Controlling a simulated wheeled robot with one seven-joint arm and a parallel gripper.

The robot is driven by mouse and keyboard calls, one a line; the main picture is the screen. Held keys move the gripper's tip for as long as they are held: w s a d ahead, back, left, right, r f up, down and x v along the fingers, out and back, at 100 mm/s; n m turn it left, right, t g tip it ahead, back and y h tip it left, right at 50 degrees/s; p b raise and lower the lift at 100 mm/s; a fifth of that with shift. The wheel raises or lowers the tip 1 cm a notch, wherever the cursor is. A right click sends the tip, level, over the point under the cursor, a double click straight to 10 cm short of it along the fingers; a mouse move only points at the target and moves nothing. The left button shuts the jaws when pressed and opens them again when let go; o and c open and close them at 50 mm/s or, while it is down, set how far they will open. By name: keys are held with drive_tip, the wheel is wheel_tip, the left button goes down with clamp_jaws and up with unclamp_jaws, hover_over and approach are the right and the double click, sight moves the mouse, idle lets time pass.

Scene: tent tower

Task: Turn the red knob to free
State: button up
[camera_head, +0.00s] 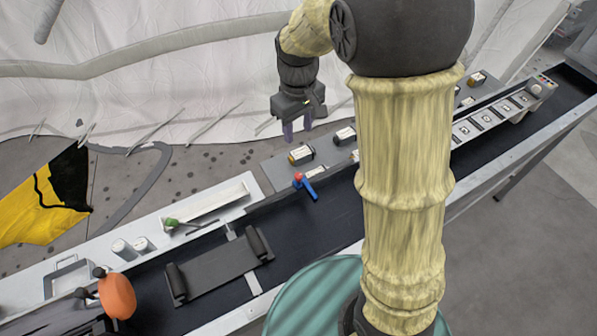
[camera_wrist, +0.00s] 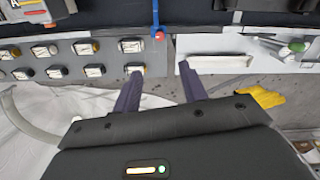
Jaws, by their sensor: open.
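A small red knob (camera_head: 298,177) with a blue lever (camera_head: 309,191) stands at the far edge of the black bench, near the middle of the head view. In the wrist view the red knob (camera_wrist: 159,35) and blue lever (camera_wrist: 155,14) show at the top centre. My gripper (camera_head: 297,132) hangs above and beyond the knob, clear of it. Its two dark fingers (camera_wrist: 158,70) are apart with nothing between them. Any markings around the knob are too small to read.
Several labelled box-like units (camera_wrist: 45,50) stand on a grey panel beside the knob. A light tray (camera_head: 208,207) and a green-handled part (camera_head: 172,222) lie left of it. An orange rounded part (camera_head: 117,296) is at the lower left. White tent fabric (camera_head: 150,90) hangs behind.

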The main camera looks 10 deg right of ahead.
sight(298, 175)
wheel_tip(298, 175, down, 18)
drive_tip(key=shift+r+p, duration=0.25)
drive_tip(key=shift+p, duration=0.55)
clamp_jaws()
